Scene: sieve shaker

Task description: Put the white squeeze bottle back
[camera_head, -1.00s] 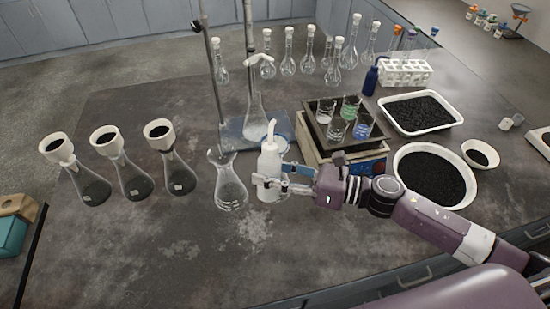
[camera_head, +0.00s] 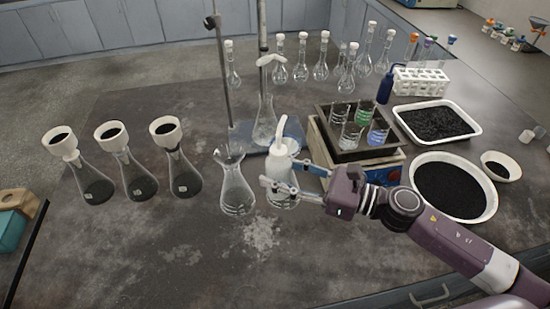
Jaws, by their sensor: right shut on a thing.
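The white squeeze bottle (camera_head: 279,163) stands upright near the middle of the bench, its bent nozzle pointing up. My right gripper (camera_head: 281,186) comes in from the right and is shut on the bottle's body, its fingers covering part of it. The bottle is just right of an empty glass flask (camera_head: 236,190) with a flared mouth. I cannot tell whether its base touches the bench. My left gripper is not in view.
A stand with a clamped flask (camera_head: 265,122) is behind the bottle. A shaker with a tray of beakers (camera_head: 345,153) is to the right. Several funnel-topped flasks (camera_head: 136,178) stand on the left. A bowl of black grains (camera_head: 496,205) is at right. The front bench is clear.

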